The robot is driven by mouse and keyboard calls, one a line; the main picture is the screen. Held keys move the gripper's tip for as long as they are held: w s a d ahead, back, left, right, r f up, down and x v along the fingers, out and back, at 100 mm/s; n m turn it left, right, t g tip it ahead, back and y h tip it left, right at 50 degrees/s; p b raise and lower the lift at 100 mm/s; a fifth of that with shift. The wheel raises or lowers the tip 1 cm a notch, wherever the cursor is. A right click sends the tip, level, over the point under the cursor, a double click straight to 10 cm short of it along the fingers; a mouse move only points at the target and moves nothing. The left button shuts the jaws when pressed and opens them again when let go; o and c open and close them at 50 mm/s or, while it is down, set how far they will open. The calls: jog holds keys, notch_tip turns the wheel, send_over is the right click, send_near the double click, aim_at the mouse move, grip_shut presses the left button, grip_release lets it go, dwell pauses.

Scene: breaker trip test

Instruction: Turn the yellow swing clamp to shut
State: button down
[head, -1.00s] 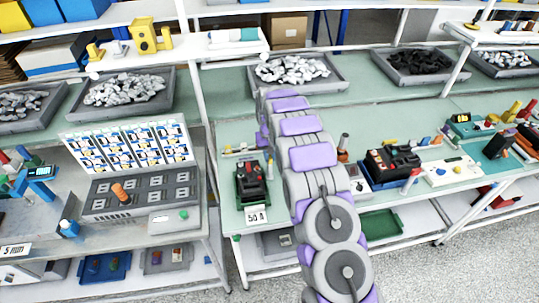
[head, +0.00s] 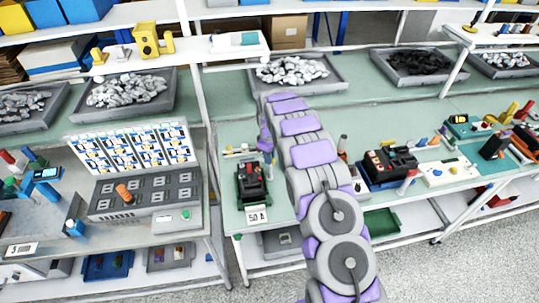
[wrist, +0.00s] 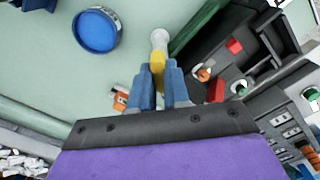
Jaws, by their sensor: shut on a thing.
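In the wrist view, the yellow swing clamp (wrist: 157,60) shows as a small yellow piece with a pale rounded end. It sits between the blue fingertips of my gripper (wrist: 158,78), which are shut on it. The clamp is beside the green edge of a fixture with dark blocks, to its right. In the head view, the dark breaker fixture (head: 251,184) on a green base stands on the bench behind a "50 A" card. My arm reaches over the bench to the right of it. The clamp and my fingertips cannot be made out in the head view.
A blue round dish (wrist: 97,31) lies on the bench in the wrist view. A grey test panel (head: 145,193) stands on the left bench. Another dark device (head: 390,165) is right of my arm. Bins of parts (head: 292,72) line the back. Bare green bench lies around the dish.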

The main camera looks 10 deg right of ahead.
jog(key=n, duration=0.2)
jog(key=n+p, duration=0.1)
jog(key=n, duration=0.1)
jog(key=shift+s+f+n, duration=0.2)
jog(key=shift+n, duration=0.1)
jog(key=shift+n+p, duration=0.7)
jog(key=shift+n, duration=1.2)
jog(key=c, duration=1.4)
grip_release()
jog(key=o, duration=0.3)
jog(key=shift+w+f, duration=0.15)
jog(key=shift+w, duration=0.1)
notch_tip(320, 180, up, 18)
jog(key=shift+f, duration=0.2)
